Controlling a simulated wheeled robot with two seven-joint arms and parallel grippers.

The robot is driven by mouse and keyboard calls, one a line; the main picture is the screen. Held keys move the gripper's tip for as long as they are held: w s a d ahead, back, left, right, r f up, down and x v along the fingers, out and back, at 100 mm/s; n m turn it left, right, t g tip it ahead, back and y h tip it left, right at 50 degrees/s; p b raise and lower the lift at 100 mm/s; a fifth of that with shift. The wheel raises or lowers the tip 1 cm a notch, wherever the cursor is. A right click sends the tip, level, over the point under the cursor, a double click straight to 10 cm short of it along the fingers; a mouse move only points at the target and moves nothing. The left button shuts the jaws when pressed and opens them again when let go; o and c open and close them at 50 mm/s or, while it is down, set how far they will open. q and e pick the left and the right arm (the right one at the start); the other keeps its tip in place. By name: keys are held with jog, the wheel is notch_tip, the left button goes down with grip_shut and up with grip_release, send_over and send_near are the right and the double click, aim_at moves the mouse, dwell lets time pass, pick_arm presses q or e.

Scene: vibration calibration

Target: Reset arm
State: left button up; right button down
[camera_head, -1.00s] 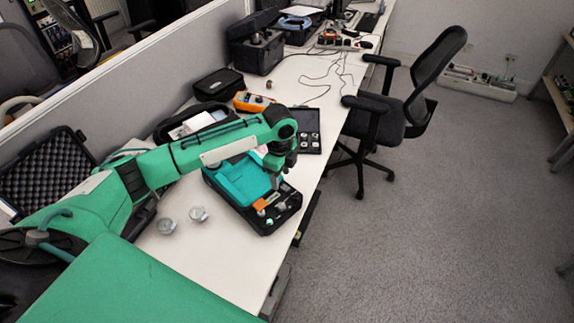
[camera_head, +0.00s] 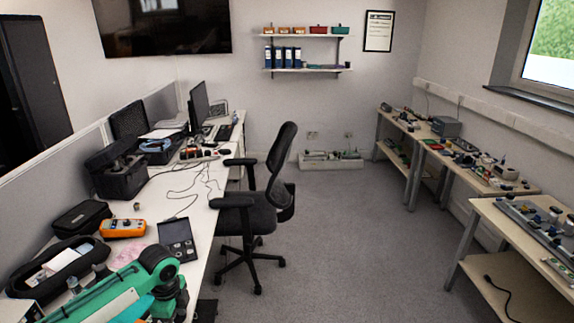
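My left arm, green with dark joints, comes in at the bottom left, and its wrist (camera_head: 160,265) is above the desk's near end. My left gripper (camera_head: 172,308) points down at the bottom edge; its fingertips are not clearly visible, so I cannot tell whether it is open. A teal patch, perhaps the case seen earlier under the gripper, shows beside the arm, mostly hidden. An orange handheld meter (camera_head: 123,228) and an open black box with small round pieces (camera_head: 178,238) lie on the desk beyond the wrist. My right gripper is not in view.
The white desk (camera_head: 152,200) runs along the left partition, with black cases (camera_head: 118,172), cables and a monitor (camera_head: 200,105). A black office chair (camera_head: 255,210) stands at its right side. Grey floor (camera_head: 345,240) is clear toward the workbenches (camera_head: 470,175) on the right.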

pick_arm(q)
jog(key=s+d+f+n+t+h, duration=0.1)
jog(key=s+d+f+n, duration=0.15)
jog(key=s+d, duration=0.45)
jog(key=s+d+f+n+t+h, duration=0.1)
jog(key=s+d+f+n, duration=0.1)
jog(key=s+d+f, duration=0.35)
jog(key=s+a+r+n+t+y, duration=0.1)
jog(key=s+a+r+n, duration=0.15)
jog(key=s+n, duration=0.5)
jog(key=s+a+r+n+t+y, duration=0.1)
jog(key=s+a+n, duration=0.3)
jog(key=s, duration=0.7)
notch_tip(320, 180, down, 30)
jog(key=g, duration=0.2)
jog(key=s+a+f, duration=0.1)
jog(key=s+f, duration=0.9)
jog(key=s+a+f+g, duration=0.1)
jog(key=s+a+f, duration=0.1)
jog(key=s+f, duration=0.8)
jog(key=shift+a, duration=0.25)
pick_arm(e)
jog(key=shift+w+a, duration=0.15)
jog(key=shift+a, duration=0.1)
pick_arm(q)
jog(key=shift+f, duration=0.1)
